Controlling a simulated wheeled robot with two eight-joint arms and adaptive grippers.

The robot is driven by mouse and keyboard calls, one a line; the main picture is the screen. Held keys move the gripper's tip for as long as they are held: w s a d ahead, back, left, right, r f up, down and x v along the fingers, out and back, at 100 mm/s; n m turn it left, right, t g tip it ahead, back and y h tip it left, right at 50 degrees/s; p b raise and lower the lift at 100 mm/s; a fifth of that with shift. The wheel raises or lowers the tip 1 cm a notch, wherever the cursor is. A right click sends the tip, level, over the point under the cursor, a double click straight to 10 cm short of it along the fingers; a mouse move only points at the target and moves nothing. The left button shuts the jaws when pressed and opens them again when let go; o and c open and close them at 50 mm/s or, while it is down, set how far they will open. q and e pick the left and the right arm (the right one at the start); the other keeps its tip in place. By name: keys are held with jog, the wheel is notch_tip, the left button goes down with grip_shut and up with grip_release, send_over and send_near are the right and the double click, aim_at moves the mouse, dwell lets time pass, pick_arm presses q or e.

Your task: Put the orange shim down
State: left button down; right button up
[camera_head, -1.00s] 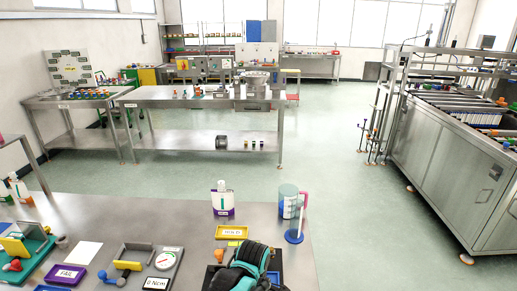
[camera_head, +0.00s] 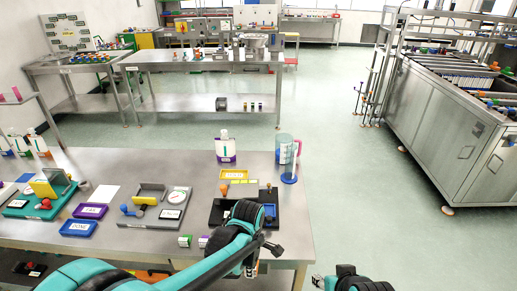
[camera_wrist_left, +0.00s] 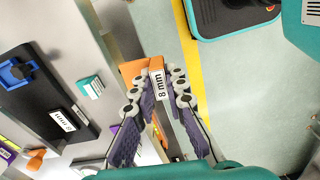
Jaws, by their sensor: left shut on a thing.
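The orange shim (camera_wrist_left: 157,77) is between the fingers of my left gripper (camera_wrist_left: 158,92) in the left wrist view; its white label reads "8 mm". In the head view the left gripper (camera_head: 251,268) hangs low at the front edge of the steel table (camera_head: 120,165), partly hidden by my teal arm, so the shim is not clear there. The wrist view shows floor beside the shim. Part of my right arm shows at the bottom of the head view, and its fingers (camera_head: 318,282) are only partly in frame.
A black tray (camera_head: 218,211) lies behind my left arm and also shows in the wrist view (camera_wrist_left: 45,105). A gauge plate (camera_head: 160,212), yellow tray (camera_head: 233,174), bottle (camera_head: 225,150) and jug (camera_head: 287,150) are nearby.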

pick_arm(q)
jog(key=shift+w+a+f+m, duration=0.25)
jog(key=shift+w+a+m, duration=0.05)
jog(key=shift+w, duration=0.1)
jog(key=shift+w+a+f+m, duration=0.1)
jog(key=shift+w+a+m, duration=0.05)
jog(key=shift+a+m, duration=0.15)
jog(key=w+a+f+m, duration=0.1)
jog(key=a+f+m, duration=0.1)
jog(key=a+m, duration=0.5)
jog(key=a+f+m, duration=0.2)
jog(key=a+m, duration=0.5)
jog(key=m, duration=0.1)
jog(key=shift+w+f+b, duration=0.35)
jog(key=shift+b, duration=0.1)
jog(key=shift+a, duration=0.1)
